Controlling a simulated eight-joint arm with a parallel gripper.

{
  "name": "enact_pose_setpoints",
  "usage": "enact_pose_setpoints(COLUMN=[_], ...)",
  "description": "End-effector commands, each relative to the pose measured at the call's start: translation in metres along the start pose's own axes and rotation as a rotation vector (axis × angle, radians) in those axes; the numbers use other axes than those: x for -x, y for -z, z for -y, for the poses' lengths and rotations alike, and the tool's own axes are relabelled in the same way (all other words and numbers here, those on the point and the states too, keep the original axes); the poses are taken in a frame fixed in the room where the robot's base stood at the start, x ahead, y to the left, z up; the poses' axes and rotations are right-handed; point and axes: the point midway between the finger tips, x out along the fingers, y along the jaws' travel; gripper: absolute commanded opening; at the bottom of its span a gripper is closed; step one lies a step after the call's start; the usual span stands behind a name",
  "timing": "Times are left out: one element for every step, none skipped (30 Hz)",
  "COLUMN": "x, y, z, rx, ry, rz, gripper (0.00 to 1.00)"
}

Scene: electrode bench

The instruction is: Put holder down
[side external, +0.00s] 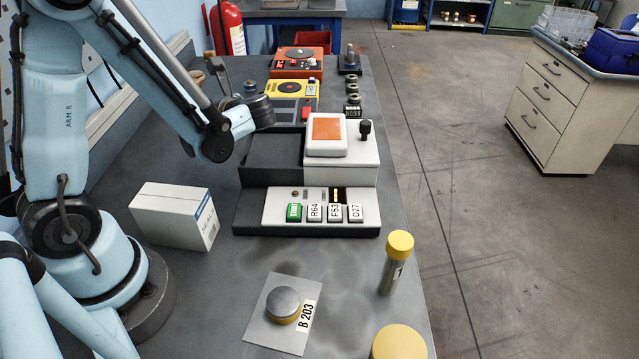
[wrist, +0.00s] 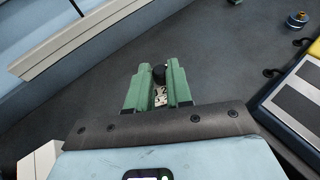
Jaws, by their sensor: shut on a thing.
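In the wrist view my gripper (wrist: 158,82) has its two green fingers closed on the holder (wrist: 161,97). The holder shows a dark round knob and a white label with partly hidden characters. The fingers cover its sides, and its lower part is hidden. Grey surface lies around the fingertips; I cannot tell whether the holder touches it. In the side external view my arm reaches over the back left of the grey bench (side external: 190,275), and the fingers and holder cannot be made out there.
A white box (side external: 175,214), a grey-topped button on a plate labelled B 203 (side external: 283,304) and a yellow-capped tube (side external: 395,262) are nearer. Yellow (side external: 291,91) and red (side external: 298,62) units stand farther back.

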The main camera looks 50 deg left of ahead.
Motion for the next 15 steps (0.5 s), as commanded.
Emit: enact_pose_setpoints(x=[-0.001,-0.001,-0.002,-0.003,-0.004,-0.006,-0.007,-0.008,-0.01,-0.011,-0.012,-0.013,-0.013,-0.014,-0.014], y=[0.002,0.003,0.006,0.009,0.011,0.016,0.019,0.022,0.025,0.028,0.03,0.033,0.034,0.035,0.036], z=[0.0,0.0,0.0,0.001,0.0,0.001,0.001,0.001,0.001,0.001,0.001,0.001,0.001,0.001,0.001], rx=[0.0,0.0,0.0,0.0,0.0,-0.001,-0.001,-0.001,-0.001,-0.001,-0.001,-0.001,-0.001,-0.001,-0.001], ry=[0.0,0.001,0.001,0.001,0.001,0.001,0.001,0.001,0.001,0.001,0.001,0.001,0.001,0.001,0.001], rz=[0.001,0.001,0.001,0.001,0.001,0.001,0.001,0.001,0.001,0.001,0.001,0.001,0.001,0.001,0.001], gripper=[0.0,0.0,0.0,0.0,0.0,0.0,0.0,0.0,0.0,0.0,0.0,0.0,0.0,0.0,0.0])
